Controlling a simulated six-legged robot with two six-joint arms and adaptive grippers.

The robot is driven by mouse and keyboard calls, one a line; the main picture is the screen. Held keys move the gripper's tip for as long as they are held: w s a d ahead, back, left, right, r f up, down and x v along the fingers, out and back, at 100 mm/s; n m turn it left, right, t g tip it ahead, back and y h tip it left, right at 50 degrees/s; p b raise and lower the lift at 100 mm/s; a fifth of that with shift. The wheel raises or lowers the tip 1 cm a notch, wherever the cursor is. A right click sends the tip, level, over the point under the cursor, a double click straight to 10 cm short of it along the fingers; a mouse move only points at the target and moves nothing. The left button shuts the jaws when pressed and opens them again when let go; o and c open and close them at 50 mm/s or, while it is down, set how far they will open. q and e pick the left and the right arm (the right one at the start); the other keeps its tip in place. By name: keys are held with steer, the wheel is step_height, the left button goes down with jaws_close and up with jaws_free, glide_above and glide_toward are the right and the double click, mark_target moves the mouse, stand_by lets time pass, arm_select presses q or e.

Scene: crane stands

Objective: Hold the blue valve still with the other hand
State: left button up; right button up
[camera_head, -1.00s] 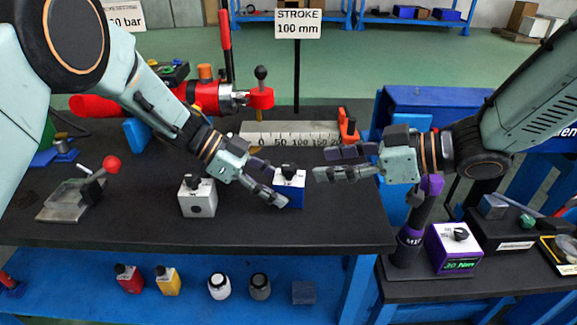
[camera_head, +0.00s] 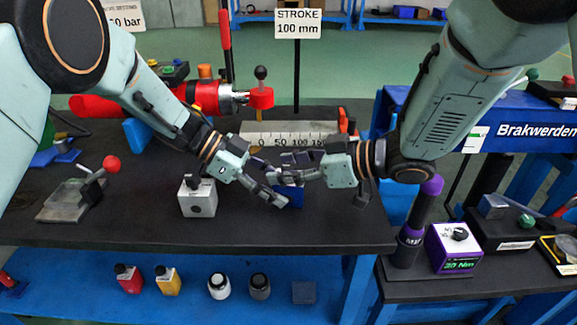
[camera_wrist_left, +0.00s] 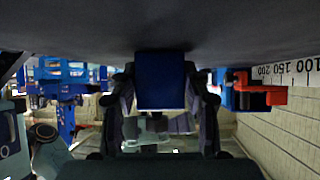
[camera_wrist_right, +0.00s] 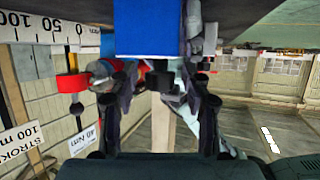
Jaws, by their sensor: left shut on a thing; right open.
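The blue valve (camera_head: 290,197) is a small blue block on the black table, below the stroke ruler. My left gripper (camera_head: 270,180) is shut on it, and in the left wrist view the blue body (camera_wrist_left: 161,80) sits between the fingers. My right gripper (camera_head: 292,168) is open at the valve's upper part, its fingers coming from the right and hiding the black knob. In the right wrist view the blue body (camera_wrist_right: 146,28) is at the top, beyond the open fingers. I cannot tell whether the right fingers touch it.
A grey valve block (camera_head: 198,200) stands just left of the blue valve. The stroke ruler (camera_head: 290,134) and a red hand pump (camera_head: 215,95) are behind. A purple torque tool (camera_head: 415,225) stands at the lower right. The table front is clear.

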steer(key=shift+c, duration=0.2)
jaws_close()
steer(key=shift+t, duration=0.3)
steer(key=shift+m+t+h, duration=0.3)
steer(key=shift+m+t, duration=0.2)
steer(key=shift+m, duration=0.2)
steer(key=shift+o, duration=0.2)
jaws_free()
